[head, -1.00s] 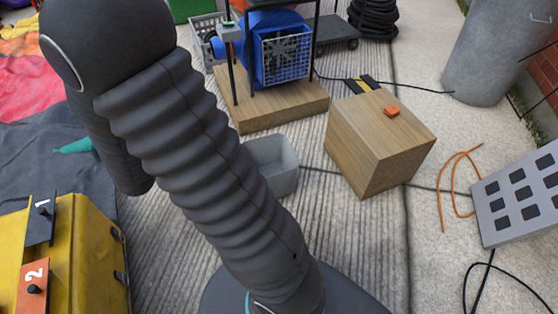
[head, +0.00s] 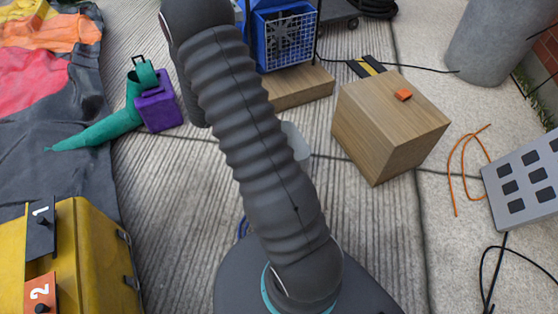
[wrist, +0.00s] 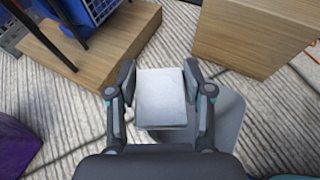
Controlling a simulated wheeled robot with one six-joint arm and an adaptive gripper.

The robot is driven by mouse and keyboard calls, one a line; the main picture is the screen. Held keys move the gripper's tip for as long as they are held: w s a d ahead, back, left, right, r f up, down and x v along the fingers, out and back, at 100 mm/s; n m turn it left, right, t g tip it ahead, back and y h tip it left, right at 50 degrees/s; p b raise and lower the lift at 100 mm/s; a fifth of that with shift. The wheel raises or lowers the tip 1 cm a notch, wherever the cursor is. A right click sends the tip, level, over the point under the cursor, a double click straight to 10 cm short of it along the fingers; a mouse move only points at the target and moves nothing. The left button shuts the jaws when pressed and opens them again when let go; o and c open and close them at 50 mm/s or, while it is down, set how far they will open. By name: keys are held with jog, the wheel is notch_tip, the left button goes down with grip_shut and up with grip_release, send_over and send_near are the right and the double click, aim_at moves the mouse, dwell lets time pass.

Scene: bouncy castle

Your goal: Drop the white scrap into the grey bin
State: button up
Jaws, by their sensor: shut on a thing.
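The white scrap (wrist: 162,98) is a pale, block-like piece in the wrist view. My gripper (wrist: 160,75) is shut on it, one finger on each side. The grey bin (wrist: 230,118) shows below, mostly to the right of the scrap and partly hidden by my right finger and the scrap. In the head view only a slice of the bin (head: 298,141) shows past my arm. My gripper and the scrap are hidden there.
A wooden box (head: 385,130) with an orange piece (head: 403,94) stands right of the bin. A blue fan (head: 288,38) on a wooden base (head: 300,88) is behind. A purple block (head: 158,104) and yellow case (head: 85,260) are left. Cables cross the floor.

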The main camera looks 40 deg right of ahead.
jog(key=s+d+f+m+g+b, duration=0.2)
jog(key=s+d+f+m+g, duration=0.1)
jog(key=f, duration=0.4)
jog(key=s+d+f+m+g+b, duration=0.2)
jog(key=s+d+f+m+g, duration=0.1)
jog(key=f, duration=0.4)
jog(key=shift+s+d+g, duration=0.4)
jog(key=shift+s+d, duration=0.25)
jog(key=shift+s, duration=0.4)
jog(key=o, duration=0.9)
jog(key=v, duration=1.2)
jog(key=shift+w, duration=0.1)
